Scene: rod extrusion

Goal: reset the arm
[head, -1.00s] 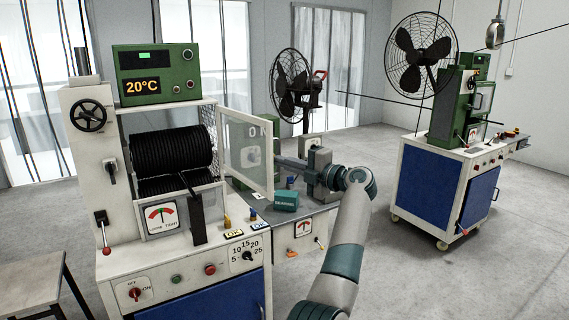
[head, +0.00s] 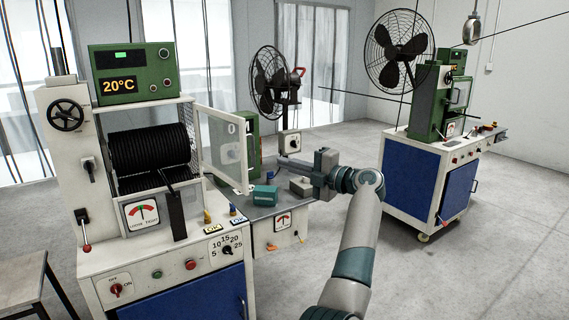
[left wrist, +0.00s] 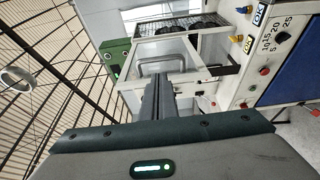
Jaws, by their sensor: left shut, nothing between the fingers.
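My left arm rises from the bottom of the head view and bends left at the wrist. Its gripper (head: 286,163) points left over the side table of the rod machine, to the right of the open clear door (head: 222,146). The gripper is shut with nothing in it. In the left wrist view the shut dark fingers (left wrist: 160,90) point towards the white-framed machine. My right gripper is in neither view.
The rod machine (head: 165,262) has a green 20°C display (head: 133,72), black rolls and a front panel of knobs. A teal box (head: 264,196) lies on its side table. A second machine (head: 405,180) and two fans (head: 400,50) stand behind, with open floor on the right.

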